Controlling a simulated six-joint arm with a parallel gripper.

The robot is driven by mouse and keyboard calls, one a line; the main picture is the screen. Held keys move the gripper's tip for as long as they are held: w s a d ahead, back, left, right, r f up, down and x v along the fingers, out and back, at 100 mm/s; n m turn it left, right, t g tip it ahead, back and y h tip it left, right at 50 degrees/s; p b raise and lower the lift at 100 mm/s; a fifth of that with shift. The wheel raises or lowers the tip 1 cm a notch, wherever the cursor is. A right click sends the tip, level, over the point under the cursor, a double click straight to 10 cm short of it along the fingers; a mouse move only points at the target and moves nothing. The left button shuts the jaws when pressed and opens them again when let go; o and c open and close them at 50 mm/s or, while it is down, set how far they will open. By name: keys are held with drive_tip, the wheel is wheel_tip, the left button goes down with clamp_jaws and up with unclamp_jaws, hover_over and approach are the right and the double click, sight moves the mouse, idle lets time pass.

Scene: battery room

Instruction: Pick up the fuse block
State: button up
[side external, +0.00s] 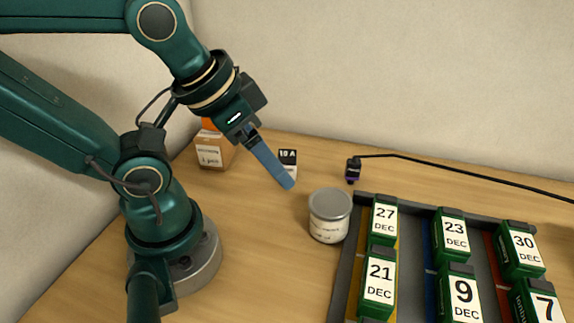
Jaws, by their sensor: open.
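The fuse block (288,158) is a small block with a black top marked "10 A" and a pale lower part. It stands on the wooden table behind my gripper's tip in the side external view, and its lower part is partly hidden by the finger. My gripper (286,182) reaches down from the upper left with blue fingers. From this side the fingers overlap in the picture, so the gap between them is hidden. The gripper is open, and the block shows beyond its fingertips. I cannot tell how far apart they are in depth.
A dark tray (342,275) of green dated batteries fills the right front. An orange and brown box (214,148) stands behind my arm. A black plug (353,170) with a cable lies at the back. Table left of the tin is clear.

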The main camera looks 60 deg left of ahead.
drive_tip(key=shift+o, duration=0.8)
